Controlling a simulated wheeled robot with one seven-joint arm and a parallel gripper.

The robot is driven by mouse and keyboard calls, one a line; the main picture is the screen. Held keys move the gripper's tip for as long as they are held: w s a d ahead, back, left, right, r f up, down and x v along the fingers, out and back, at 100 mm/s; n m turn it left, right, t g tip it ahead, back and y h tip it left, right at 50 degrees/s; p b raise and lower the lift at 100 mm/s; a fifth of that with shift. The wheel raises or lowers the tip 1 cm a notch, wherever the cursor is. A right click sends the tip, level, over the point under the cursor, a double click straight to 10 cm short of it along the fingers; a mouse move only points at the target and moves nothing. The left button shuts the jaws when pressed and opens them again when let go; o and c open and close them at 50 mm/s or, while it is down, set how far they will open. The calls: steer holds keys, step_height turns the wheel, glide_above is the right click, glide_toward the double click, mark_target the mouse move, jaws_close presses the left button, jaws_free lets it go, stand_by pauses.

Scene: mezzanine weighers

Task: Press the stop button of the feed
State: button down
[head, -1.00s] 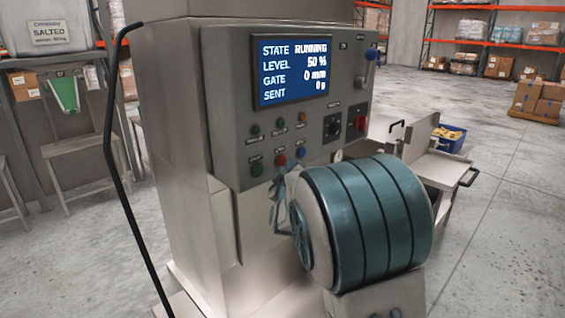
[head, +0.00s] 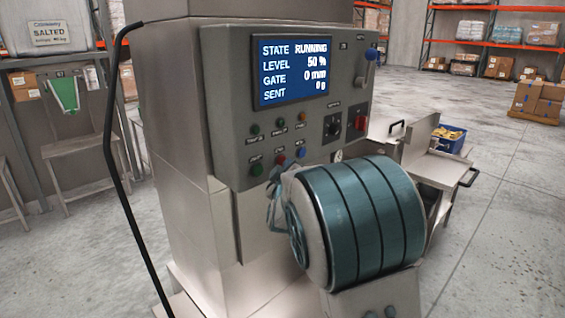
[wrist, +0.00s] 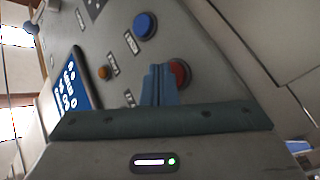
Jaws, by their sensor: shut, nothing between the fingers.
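The feed's grey control panel (head: 225,95) has a blue screen (head: 293,70) reading STATE RUNNING, LEVEL 50 %, GATE 0 mm, SENT 0 g. Its lower row holds a green button (head: 257,169), a red button (head: 280,159) and a blue button (head: 301,152). Their labels are too small to read. My gripper (wrist: 158,70) is shut and empty, its fingertips pointing at the panel just beside the red button (wrist: 179,73), partly overlapping its edge in the wrist view. I cannot tell whether they touch it. In the head view my arm partly hides the gripper.
A dark knob (head: 333,125), a red switch (head: 361,121) and a blue-tipped lever (head: 371,55) sit to the right on the panel. A black bent pipe (head: 110,130) stands at the left. A blue bin (head: 448,139) is behind at right.

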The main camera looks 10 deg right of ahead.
steer(key=shift+w+a, duration=0.25)
steer(key=shift+w, duration=0.1)
stand_by(0.4)
steer(key=shift+s, duration=0.1)
steer(key=shift+s+d+b, duration=0.45)
steer(key=shift+s, duration=0.15)
steer(key=s+d+b, duration=0.1)
steer(key=s, duration=0.1)
steer(key=s+d+b, duration=0.1)
steer(key=s+d, duration=0.1)
stand_by(0.6)
stand_by(0.5)
